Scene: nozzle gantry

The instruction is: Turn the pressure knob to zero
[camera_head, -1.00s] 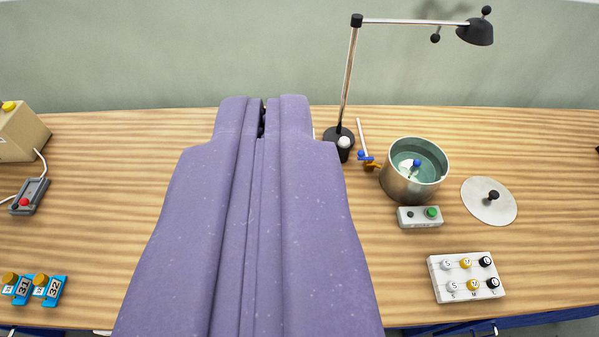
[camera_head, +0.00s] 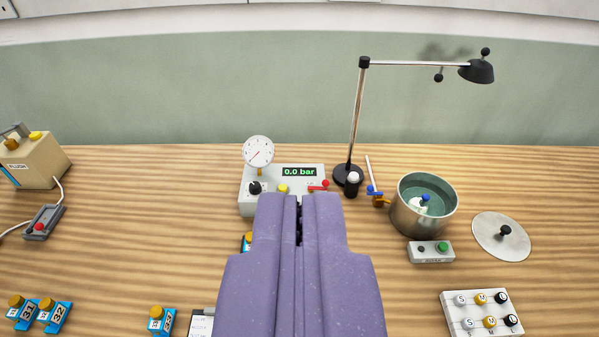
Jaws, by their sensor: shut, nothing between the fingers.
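The pressure unit is a pale box (camera_head: 247,207) at the back centre of the bench. A round white gauge (camera_head: 258,151) with a red needle stands on it, and its green display (camera_head: 299,172) reads 0.0 bar. A black knob (camera_head: 255,188) is on the left of its face, with a yellow button (camera_head: 283,188) and a red lever (camera_head: 318,186) to the right. My purple gripper (camera_head: 299,198) is shut and empty. In the picture its tips overlap the box's lower front edge, below and right of the knob. I cannot tell whether they touch the box.
A lamp (camera_head: 355,120), a steel pot (camera_head: 407,222), a lid (camera_head: 501,236) and a button box (camera_head: 430,252) stand to the right, with a nozzle rack (camera_head: 457,315) in front. A flush box (camera_head: 43,163) and numbered blue holders (camera_head: 54,316) are at left. Bare bench lies left of the unit.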

